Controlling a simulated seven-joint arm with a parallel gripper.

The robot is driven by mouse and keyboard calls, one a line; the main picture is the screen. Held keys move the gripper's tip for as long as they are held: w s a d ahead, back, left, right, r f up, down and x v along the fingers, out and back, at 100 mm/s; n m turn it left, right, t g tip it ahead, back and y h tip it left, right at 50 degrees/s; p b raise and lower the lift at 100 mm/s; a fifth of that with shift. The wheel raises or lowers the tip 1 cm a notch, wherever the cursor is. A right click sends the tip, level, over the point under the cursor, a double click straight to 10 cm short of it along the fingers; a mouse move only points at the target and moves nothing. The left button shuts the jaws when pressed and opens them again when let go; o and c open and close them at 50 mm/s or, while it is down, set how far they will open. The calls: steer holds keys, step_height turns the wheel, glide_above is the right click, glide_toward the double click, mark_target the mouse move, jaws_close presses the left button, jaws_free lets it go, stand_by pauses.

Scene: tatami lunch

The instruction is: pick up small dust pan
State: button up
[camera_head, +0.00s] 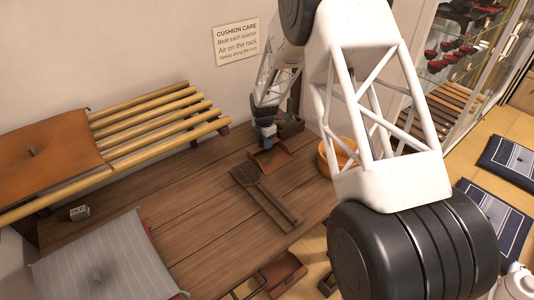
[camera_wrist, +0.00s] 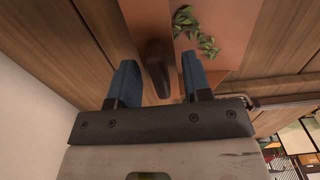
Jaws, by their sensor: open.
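The small dust pan (camera_head: 272,160) is a shallow orange-brown pan on the dark wooden bench. In the wrist view its orange surface (camera_wrist: 148,20) lies ahead, with a dark brown handle (camera_wrist: 155,62) pointing toward me. My gripper (camera_head: 266,142) is over the pan, pointing down. In the wrist view my gripper (camera_wrist: 158,78) is open, with a blue finger on either side of the handle. Whether the handle is fully at fingertip depth I cannot tell.
Green leaves (camera_wrist: 195,30) lie on an orange surface beside the handle. A brown slatted beater (camera_head: 265,192) lies in front of the pan. A small dark box (camera_head: 291,128) stands behind, and a round orange tub (camera_head: 335,152) right. A grey cushion (camera_head: 105,262) and a bamboo rack (camera_head: 165,128) are left.

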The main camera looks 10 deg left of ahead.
jaws_close()
steer(key=shift+r, duration=0.1)
steer(key=shift+r, duration=4.9)
steer(key=shift+r, duration=0.15)
step_height(320, 180, up, 7)
